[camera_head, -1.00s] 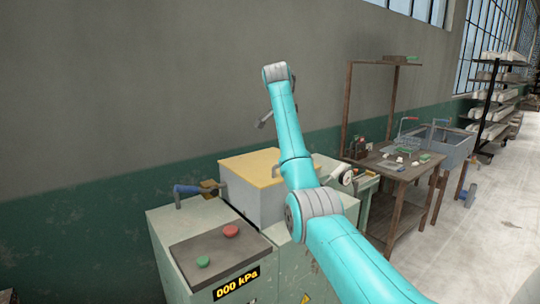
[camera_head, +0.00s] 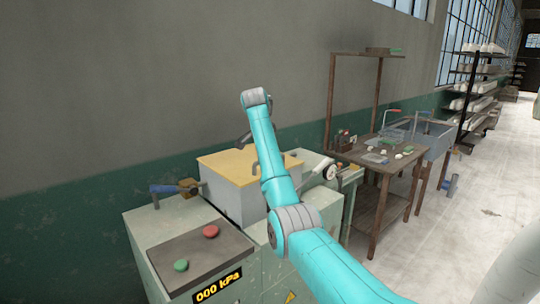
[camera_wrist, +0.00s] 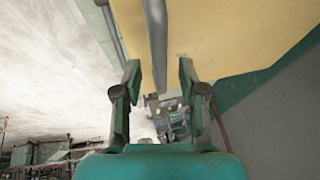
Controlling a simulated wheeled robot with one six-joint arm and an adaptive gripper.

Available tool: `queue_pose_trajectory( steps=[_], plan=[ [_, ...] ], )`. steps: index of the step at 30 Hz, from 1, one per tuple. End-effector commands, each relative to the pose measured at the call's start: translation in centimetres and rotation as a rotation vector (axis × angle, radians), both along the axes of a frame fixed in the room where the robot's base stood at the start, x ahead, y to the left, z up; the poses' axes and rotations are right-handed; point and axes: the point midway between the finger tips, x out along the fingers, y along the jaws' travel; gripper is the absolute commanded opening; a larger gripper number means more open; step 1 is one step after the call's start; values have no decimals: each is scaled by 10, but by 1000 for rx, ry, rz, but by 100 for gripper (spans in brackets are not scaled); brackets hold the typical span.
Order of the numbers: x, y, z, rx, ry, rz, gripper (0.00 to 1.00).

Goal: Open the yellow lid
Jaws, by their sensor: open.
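The yellow lid (camera_head: 226,165) lies flat and closed on a grey box on the pale green machine in the head view. My arm crosses in front of its right side and hides part of it. In the wrist view the lid (camera_wrist: 225,35) fills the upper right. A grey bar (camera_wrist: 157,40), seemingly the lid's handle, runs down from the top edge. My gripper (camera_wrist: 159,68) is open, with one finger on each side of the bar in the picture. I cannot tell whether the bar is between the fingers or beyond them. Nothing is seen held.
The machine's front panel (camera_head: 196,257) has a red and a green button and a "000 kPa" display. A blue-handled lever (camera_head: 165,189) stands left of the lid. A wooden workbench (camera_head: 385,158) stands beyond, with open floor at right.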

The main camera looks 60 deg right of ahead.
Motion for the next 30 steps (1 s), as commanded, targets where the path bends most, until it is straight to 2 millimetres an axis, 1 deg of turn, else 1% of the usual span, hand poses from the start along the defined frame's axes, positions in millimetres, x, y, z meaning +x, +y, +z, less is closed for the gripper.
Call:
queue_pose_trajectory(
  steps=[3,10,11,12,14,15,16,25,30],
  plan=[
    [1,0,-3,0,0,0,41],
    [1,0,-4,0,0,0,41],
    [1,0,-4,0,0,0,36],
    [0,0,-4,0,0,0,26],
    [0,0,-4,0,0,0,11],
    [0,0,-4,0,0,0,1],
    [0,0,-4,0,0,0,0],
    [1,0,-2,0,0,0,0],
    [7,0,7,-1,-1,2,0]
  ],
)
